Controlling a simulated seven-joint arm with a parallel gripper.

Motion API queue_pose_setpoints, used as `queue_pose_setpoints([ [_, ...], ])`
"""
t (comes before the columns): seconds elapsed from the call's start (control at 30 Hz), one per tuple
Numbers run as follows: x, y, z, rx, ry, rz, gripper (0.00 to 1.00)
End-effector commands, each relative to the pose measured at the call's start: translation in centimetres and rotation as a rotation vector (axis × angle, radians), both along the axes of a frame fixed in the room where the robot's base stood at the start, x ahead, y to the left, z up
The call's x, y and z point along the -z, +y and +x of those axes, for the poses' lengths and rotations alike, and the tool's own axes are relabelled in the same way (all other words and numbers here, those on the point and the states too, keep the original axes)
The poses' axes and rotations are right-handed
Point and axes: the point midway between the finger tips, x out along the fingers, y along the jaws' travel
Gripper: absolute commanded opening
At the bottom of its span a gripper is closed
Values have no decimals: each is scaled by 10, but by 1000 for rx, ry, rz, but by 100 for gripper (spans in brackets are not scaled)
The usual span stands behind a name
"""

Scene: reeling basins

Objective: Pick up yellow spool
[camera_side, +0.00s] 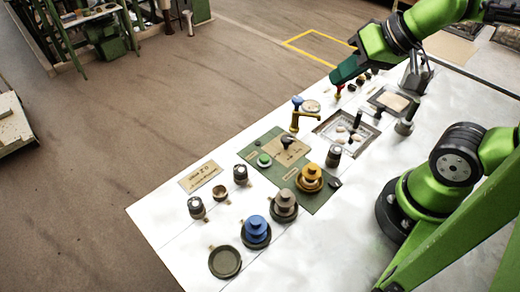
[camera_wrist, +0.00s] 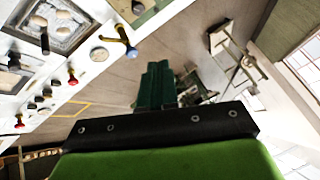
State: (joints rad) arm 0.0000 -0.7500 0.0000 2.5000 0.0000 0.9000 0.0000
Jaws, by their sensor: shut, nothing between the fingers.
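The yellow spool (camera_side: 310,174) stands upright on a dark round base on the green board (camera_side: 325,200) in the side view. I cannot find it in the wrist view. My gripper (camera_side: 337,77) is shut and empty, its dark green fingers together. It is raised over the far end of the white table, well behind and above the yellow spool and apart from it. The closed fingers (camera_wrist: 157,68) also show in the wrist view, pointing out past the table toward the floor.
A blue spool (camera_side: 257,227) and a beige spool (camera_side: 284,203) stand near the yellow one. An empty dark dish (camera_side: 225,262) lies at the front. A brass tap (camera_side: 300,120) with a blue knob rises beside the basin (camera_side: 325,129).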

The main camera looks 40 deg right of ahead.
Motion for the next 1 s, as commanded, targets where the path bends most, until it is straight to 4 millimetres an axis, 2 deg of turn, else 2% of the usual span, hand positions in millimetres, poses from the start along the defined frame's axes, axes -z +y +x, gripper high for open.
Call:
queue_pose_setpoints([
  [0.37,0,0,0,0,0,0,0],
  [0.73,0,0,0,0,0,0,57],
  [1.0,0,1,0,-3,1,0,57],
])
